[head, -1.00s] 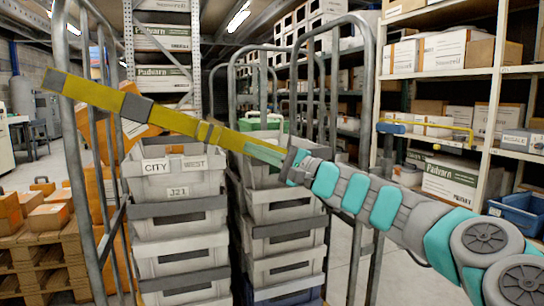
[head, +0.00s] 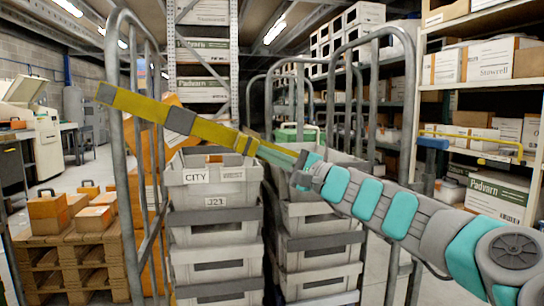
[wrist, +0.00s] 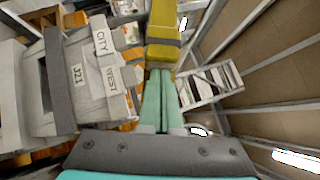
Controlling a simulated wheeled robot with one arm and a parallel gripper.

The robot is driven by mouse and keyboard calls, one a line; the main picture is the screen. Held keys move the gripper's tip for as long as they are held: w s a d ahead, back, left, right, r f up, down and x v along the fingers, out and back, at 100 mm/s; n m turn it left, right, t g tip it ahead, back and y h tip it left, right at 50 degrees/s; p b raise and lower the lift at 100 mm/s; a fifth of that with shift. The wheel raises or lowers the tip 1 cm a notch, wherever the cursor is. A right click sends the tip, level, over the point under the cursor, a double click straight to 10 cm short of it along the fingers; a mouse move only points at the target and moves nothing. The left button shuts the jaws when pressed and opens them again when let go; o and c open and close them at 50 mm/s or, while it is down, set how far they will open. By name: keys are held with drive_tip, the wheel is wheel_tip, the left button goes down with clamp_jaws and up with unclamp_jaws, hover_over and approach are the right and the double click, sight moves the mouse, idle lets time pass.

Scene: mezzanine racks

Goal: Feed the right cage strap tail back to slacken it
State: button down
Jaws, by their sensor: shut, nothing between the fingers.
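A yellow strap (head: 140,105) with a dark grey buckle (head: 181,120) crosses the front of the roll cage, sloping down to the right from the cage's left post. The strap also shows in the wrist view (wrist: 163,30), straight beyond my fingers. My gripper (head: 262,150) has teal fingers, shut with nothing held between them. It points left along the strap's right end, in front of the stacked totes. The fingers also show in the wrist view (wrist: 160,78), with their tips at the near end of the yellow. I cannot tell whether they touch the strap. A separate loose tail is not distinguishable.
Grey totes (head: 214,228) labelled CITY stand stacked inside the cage, whose left post (head: 121,160) is close by. A wooden pallet (head: 75,260) with orange boxes is at left. Shelving (head: 470,38) with cartons stands at right. Some floor is clear at far left.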

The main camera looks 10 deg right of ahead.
sight(240, 143)
drive_tip(key=a, duration=0.2)
drive_tip(key=a+r, duration=0.1)
drive_tip(key=a, duration=0.1)
drive_tip(key=a+r, duration=0.1)
drive_tip(key=a, duration=0.1)
drive_tip(key=shift+s+a+r, duration=0.1)
drive_tip(key=shift+a+r, duration=0.1)
drive_tip(key=shift+r, duration=0.05)
drive_tip(key=shift+a+r, duration=0.15)
